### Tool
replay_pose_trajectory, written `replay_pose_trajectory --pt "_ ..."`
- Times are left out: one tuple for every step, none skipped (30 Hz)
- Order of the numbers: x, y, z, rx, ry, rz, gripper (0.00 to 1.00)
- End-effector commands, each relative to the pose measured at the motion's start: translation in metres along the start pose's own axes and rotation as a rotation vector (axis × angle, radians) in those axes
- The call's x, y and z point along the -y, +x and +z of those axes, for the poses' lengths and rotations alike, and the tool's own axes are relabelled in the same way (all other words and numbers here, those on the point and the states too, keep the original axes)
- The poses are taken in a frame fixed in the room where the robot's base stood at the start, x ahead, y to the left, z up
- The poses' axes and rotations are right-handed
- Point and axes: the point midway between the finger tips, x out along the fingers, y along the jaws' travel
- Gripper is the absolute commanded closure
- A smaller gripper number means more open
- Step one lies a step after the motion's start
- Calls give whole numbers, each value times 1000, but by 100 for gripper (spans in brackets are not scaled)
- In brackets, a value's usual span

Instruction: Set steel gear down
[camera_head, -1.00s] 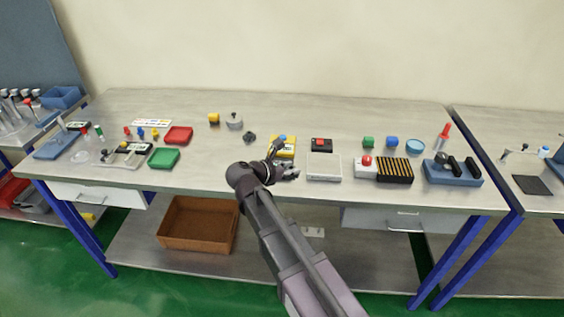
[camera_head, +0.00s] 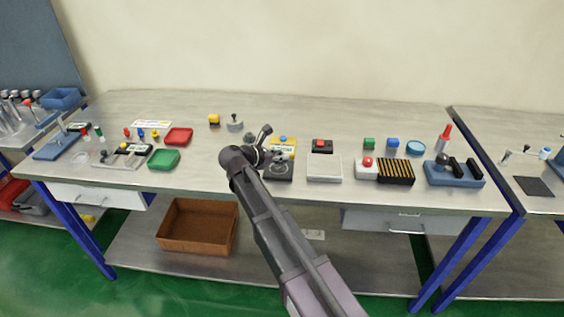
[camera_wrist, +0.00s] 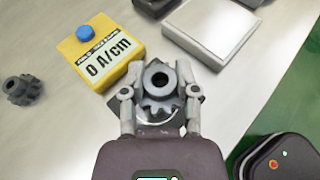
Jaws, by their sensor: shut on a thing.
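The steel gear (camera_wrist: 157,82) is a grey toothed ring with a round hub and bore. My gripper (camera_wrist: 160,98) is shut on it, one finger at each side, in the wrist view. A dark surface (camera_wrist: 192,108) shows behind the gear and fingers, mostly hidden; I cannot tell whether the gear touches it. In the head view my gripper (camera_head: 280,153) is low over the middle of the bench, at the front of the yellow meter (camera_head: 284,142). A dark block (camera_head: 278,173) shows just in front of it. The meter (camera_wrist: 95,50) has a blue knob and reads "0 A/cm".
A dark gear (camera_wrist: 22,89) lies on the bench left of the meter, also in the head view (camera_head: 249,138). A pale box (camera_head: 324,168) and a dark box with a red top (camera_head: 321,146) stand close on the right. Bare bench (camera_head: 215,165) lies left of my gripper.

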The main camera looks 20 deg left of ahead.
Motion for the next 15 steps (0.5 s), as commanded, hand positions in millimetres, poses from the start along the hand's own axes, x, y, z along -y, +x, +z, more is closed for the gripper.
replay_pose_trajectory --pt "-4 1 0 1 0 0 100" --pt "-6 2 0 1 0 0 100" --pt "-10 3 0 1 0 0 100" --pt "-13 4 0 1 0 0 100" --pt "-16 5 0 1 0 0 100" --pt "-12 7 -6 1 0 0 100" --pt "-12 8 -9 1 0 0 100" --pt "-12 9 -12 1 0 0 100" --pt "-12 10 -15 1 0 0 100" --pt "-12 11 -18 1 0 0 100" --pt "-11 12 -20 1 0 0 100" --pt "-11 14 -23 1 0 0 100" --pt "-11 14 -25 1 0 0 100" --pt "-11 15 -27 1 0 0 100" --pt "-11 16 -29 1 0 0 100"
